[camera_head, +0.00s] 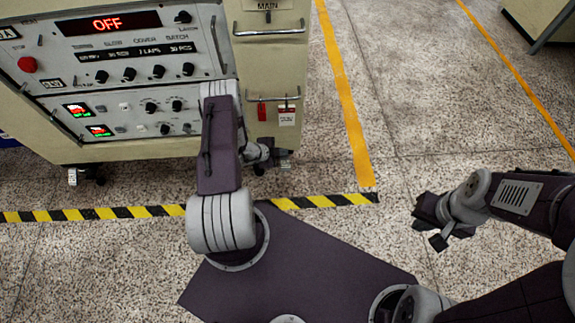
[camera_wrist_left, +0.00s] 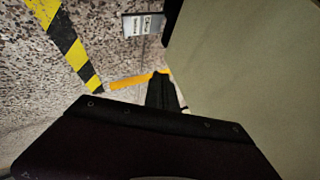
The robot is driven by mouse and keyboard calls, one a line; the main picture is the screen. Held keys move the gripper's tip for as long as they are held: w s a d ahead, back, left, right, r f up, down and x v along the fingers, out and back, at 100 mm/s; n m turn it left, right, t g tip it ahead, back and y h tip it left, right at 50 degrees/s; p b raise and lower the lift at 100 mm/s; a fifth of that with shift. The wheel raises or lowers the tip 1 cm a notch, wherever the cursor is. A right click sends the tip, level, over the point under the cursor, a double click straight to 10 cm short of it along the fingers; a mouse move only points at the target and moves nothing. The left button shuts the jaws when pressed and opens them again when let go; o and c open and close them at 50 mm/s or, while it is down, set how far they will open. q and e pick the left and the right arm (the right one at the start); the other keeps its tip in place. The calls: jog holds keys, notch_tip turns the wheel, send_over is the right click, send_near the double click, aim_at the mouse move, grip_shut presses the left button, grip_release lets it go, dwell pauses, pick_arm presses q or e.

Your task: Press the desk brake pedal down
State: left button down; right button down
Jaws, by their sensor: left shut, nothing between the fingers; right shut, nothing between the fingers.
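I cannot identify the brake pedal for certain. A small grey plate with a white label (camera_wrist_left: 143,24) shows in the left wrist view, low by the cream cabinet wall (camera_wrist_left: 250,60). A small white-labelled piece (camera_head: 73,177) also shows under the lower left of the cabinet in the head view. My left gripper (camera_head: 284,160) is low beside the cabinet's lower right edge, partly hidden by its own arm. In its wrist view the shut dark fingers (camera_wrist_left: 162,90) are apart from the plate. My right gripper (camera_head: 430,226) is shut and empty above the floor at the right.
The control panel (camera_head: 110,60) reads OFF and has a red stop button (camera_head: 27,65). Drawers with handles (camera_head: 268,32) and hanging tags (camera_head: 286,115) are on its right. Yellow-black floor tape (camera_head: 110,213) runs in front. The speckled floor (camera_head: 420,110) at the right is clear.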

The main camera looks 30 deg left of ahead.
aim_at(286, 166)
pick_arm(q)
jog(key=shift+f, duration=0.15)
notch_tip(286, 166, down, 8)
jog(key=b, duration=0.7)
jog(key=shift+f+b, duration=0.25)
jog(key=shift+b, duration=0.1)
dwell(1.3)
jog(key=shift+f+b, duration=0.3)
jog(key=shift+f, duration=0.1)
jog(key=shift+f+b, duration=0.9)
jog(key=shift+f, duration=0.3)
dwell(0.9)
jog(key=shift+r+p, duration=1.5)
jog(key=shift+r, duration=0.15)
